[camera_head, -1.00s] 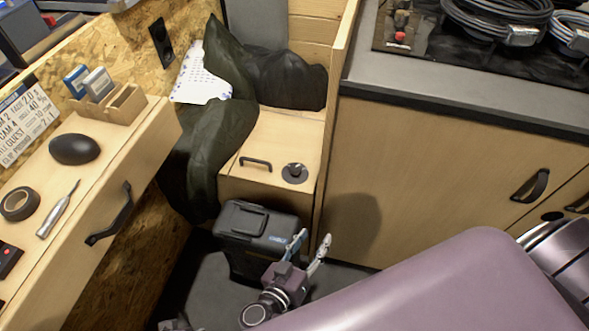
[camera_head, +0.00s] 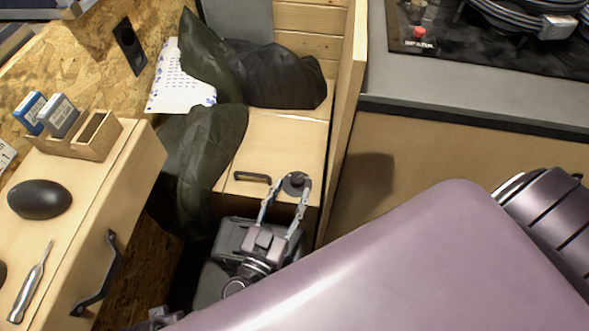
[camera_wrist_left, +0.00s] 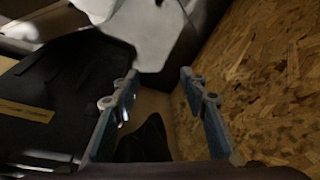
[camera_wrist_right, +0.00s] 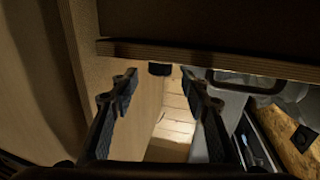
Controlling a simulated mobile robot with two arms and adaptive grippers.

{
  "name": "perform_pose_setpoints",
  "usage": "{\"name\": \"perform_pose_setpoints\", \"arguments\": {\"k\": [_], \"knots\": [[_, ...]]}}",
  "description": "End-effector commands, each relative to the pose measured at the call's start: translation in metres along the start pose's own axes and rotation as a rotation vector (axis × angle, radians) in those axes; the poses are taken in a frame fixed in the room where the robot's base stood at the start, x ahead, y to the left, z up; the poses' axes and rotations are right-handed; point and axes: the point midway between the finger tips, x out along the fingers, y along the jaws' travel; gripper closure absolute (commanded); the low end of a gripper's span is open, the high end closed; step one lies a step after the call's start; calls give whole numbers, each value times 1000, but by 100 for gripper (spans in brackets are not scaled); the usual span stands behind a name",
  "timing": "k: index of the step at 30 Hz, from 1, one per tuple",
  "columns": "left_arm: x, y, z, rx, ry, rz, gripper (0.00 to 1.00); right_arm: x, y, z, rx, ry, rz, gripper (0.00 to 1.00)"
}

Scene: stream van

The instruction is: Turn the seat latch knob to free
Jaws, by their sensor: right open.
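The seat latch knob (camera_head: 295,183) is a dark round knob on top of the light wooden seat box (camera_head: 284,141). It also shows in the right wrist view (camera_wrist_right: 160,69), ahead of and between the fingers. My right gripper (camera_head: 287,191) is open and empty, its fingertips close to either side of the knob in the head view. I cannot tell whether they touch it. My left gripper (camera_wrist_left: 158,76) is open and empty in the left wrist view, near a chipboard wall.
A black handle (camera_head: 252,177) sits beside the knob. A dark jacket (camera_head: 205,140) drapes over the box's left. A wooden panel (camera_head: 345,110) rises at the right. A drawer unit (camera_head: 110,190) stands left.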

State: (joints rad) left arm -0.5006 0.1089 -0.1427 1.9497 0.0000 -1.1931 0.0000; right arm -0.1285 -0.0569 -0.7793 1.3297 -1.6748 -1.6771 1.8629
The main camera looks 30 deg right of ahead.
Motion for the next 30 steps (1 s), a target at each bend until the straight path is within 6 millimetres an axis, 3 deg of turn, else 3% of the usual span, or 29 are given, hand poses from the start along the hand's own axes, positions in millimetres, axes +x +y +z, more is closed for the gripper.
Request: {"name": "perform_pose_setpoints", "arguments": {"k": [3,9,20,30], "knots": [[6,1,3,1,-4,1,60,22,0,-2,0,3,0,57],[15,1,6,2,-8,2,60,45,0,-1,0,1,0,57],[18,1,9,2,-12,2,60,51,0,0,0,-1,0,57],[18,2,9,2,-11,2,60,50,0,0,0,-1,0,95]]}}
